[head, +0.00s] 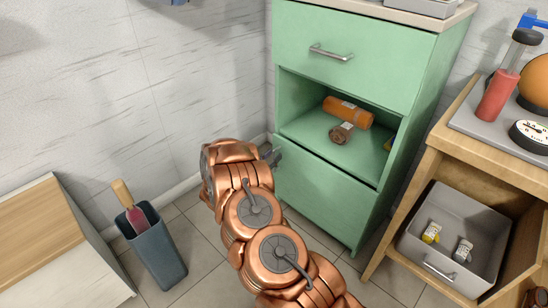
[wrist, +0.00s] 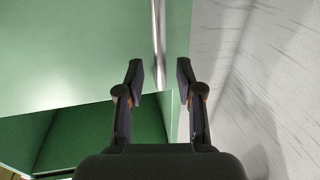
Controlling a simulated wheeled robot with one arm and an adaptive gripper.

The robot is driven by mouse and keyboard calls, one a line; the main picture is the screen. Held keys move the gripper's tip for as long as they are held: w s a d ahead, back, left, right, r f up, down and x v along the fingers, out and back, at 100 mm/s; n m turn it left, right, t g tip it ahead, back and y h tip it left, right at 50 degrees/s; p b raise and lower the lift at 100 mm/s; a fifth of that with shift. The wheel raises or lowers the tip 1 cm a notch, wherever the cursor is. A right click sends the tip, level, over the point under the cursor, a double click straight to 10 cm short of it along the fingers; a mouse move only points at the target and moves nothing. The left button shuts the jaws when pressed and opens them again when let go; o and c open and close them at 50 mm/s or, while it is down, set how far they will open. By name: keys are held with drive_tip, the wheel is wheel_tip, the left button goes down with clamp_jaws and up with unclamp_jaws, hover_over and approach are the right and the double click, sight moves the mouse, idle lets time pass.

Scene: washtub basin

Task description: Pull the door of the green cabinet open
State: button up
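The green cabinet (head: 360,55) stands against the wall, with a top drawer, an open shelf and a lower door (head: 315,200). The door looks closed in the head view. My gripper (head: 274,157) is at the door's upper left edge, partly hidden by my wrist. In the wrist view my gripper (wrist: 160,75) is open, with one finger on each side of a silver bar handle (wrist: 158,35) on the green door front (wrist: 75,45). The handle runs between the fingers; I cannot tell whether they touch it. The handle is hidden in the head view.
The shelf holds an orange cylinder (head: 347,112) and a brown roll (head: 341,133). A blue-grey bin (head: 157,255) stands left of my arm. A wooden stand (head: 445,145) with a grey drawer (head: 455,265) is at right. Open tiled floor lies before the cabinet.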

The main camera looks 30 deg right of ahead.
drive_tip(key=shift+x, duration=0.85)
clamp_jaws()
